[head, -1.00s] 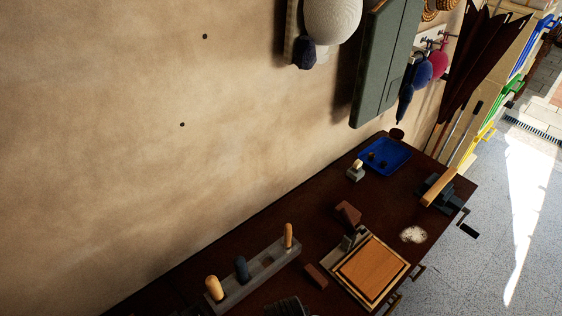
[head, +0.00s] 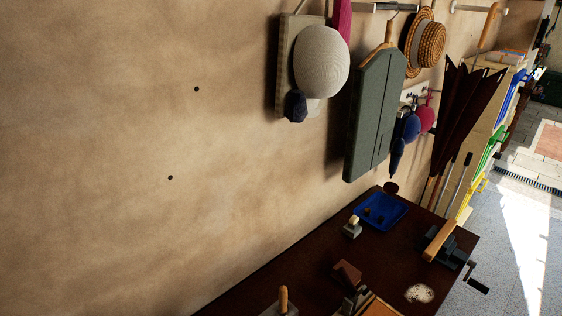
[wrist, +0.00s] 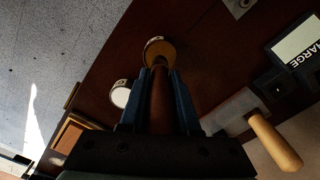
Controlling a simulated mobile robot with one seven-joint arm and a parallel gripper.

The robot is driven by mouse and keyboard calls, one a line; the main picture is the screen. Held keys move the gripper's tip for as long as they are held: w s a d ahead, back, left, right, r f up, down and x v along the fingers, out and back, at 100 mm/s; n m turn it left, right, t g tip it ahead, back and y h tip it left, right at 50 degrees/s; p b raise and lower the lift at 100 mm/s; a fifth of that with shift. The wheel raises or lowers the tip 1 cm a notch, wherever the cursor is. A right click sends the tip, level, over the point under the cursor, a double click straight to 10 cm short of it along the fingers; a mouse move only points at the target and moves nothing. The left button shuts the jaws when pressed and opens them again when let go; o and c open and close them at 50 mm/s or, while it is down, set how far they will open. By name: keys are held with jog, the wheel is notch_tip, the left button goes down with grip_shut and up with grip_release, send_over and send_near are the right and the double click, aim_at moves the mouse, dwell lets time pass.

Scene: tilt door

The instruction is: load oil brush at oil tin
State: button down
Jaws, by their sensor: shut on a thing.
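In the wrist view, my gripper (wrist: 160,82) is shut on a brown wooden handle, which looks like the oil brush (wrist: 159,105). The handle points away from me between the two dark blue fingers. Its far end meets or overlaps a round amber-coloured opening with a pale rim, likely the oil tin (wrist: 153,44). The brush's bristles are hidden or too dark to make out, and I cannot tell whether they are inside the tin. My gripper and the brush do not show in the head view.
A white round piece (wrist: 120,96) lies left of the fingers. A grey holder (wrist: 232,110) with a wooden-handled tool (wrist: 275,142) stands right. In the head view, the dark bench (head: 310,245) carries a blue tray (head: 380,212) and a vise (head: 448,247); hats and a green board (head: 375,115) hang above.

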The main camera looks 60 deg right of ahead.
jog(key=shift+f+b, duration=0.35)
jog(key=shift+f, duration=0.2)
dwell(0.6)
jog(key=shift+s+a+f, duration=0.1)
dwell(1.4)
jog(key=shift+p, duration=0.3)
notch_tip(320, 180, up, 7)
jog(key=p, duration=0.7)
jog(key=shift+p, duration=0.3)
dwell(0.6)
